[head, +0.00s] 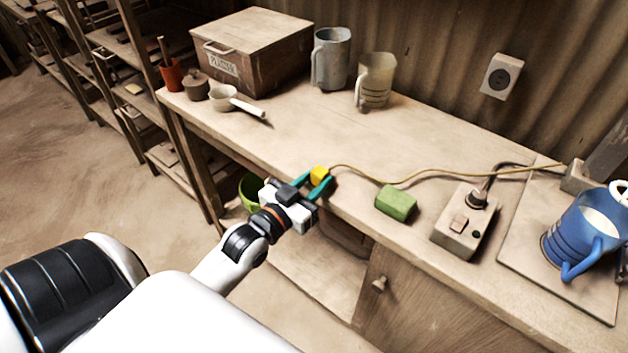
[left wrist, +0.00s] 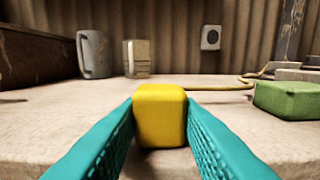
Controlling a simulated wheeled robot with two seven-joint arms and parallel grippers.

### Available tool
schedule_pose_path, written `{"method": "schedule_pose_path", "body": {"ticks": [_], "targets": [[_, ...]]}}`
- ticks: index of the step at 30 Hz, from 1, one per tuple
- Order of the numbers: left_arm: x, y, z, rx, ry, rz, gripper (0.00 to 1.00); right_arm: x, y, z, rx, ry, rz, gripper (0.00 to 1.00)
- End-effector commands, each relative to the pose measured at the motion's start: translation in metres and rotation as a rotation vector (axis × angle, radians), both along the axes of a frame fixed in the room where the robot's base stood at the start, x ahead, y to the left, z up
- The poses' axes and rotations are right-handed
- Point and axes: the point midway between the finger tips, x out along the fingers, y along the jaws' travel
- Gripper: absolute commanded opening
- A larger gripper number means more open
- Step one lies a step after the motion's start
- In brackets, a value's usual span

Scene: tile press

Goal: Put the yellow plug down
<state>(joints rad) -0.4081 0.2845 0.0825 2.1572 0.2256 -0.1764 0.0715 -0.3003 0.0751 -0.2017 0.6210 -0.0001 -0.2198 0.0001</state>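The yellow plug (head: 319,174) is at the front edge of the workbench (head: 290,130). My left gripper (head: 320,184) has its two teal fingers on either side of it. In the left wrist view the yellow plug (left wrist: 160,114) sits between the fingertips, which meet its sides with no clear gap. It is very low over the bench top; I cannot tell whether it touches the wood. A yellow cord (head: 440,176) runs from the plug along the bench to the right. My right gripper is not in view.
A green block (head: 396,203) lies right of the plug, then a socket box (head: 461,220) with a dark plug in it. A blue jug (head: 578,236) stands on a board at right. Two mugs and a wooden box (head: 255,50) stand behind. The bench middle is clear.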

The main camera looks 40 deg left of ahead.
Motion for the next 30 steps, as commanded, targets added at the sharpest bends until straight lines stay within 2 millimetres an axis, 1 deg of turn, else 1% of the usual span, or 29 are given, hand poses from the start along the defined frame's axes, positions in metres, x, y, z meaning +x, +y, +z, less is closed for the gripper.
{"method": "schedule_pose_path", "body": {"ticks": [1,3,4,11,14,15,17,20,27,30], "targets": [[0.0,0.0,0.0,0.0,0.001,0.0,0.37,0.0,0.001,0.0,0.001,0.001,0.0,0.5],[0.0,0.0,0.0,0.0,0.001,0.0,0.48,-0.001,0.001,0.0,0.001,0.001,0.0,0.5],[0.0,0.0,0.0,0.0,0.001,0.0,0.52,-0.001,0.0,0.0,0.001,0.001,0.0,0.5],[0.0,0.0,0.0,0.0,0.001,0.0,0.52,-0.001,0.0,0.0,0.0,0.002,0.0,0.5],[0.0,0.0,0.003,0.0,0.0,0.0,0.52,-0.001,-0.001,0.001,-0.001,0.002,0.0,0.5],[-0.002,0.0,0.002,0.0,0.003,0.0,0.52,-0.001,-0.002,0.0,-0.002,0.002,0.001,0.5],[-0.009,0.001,0.001,0.0,0.004,0.001,0.52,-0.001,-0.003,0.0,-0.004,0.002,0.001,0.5],[-0.026,0.002,0.0,0.001,0.007,0.0,0.52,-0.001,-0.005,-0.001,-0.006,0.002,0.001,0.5],[-0.075,0.006,0.0,0.001,0.007,0.0,0.52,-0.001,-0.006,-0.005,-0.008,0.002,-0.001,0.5],[-0.092,0.007,0.001,0.0,0.007,0.0,0.52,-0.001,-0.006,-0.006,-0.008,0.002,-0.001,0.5]]}}
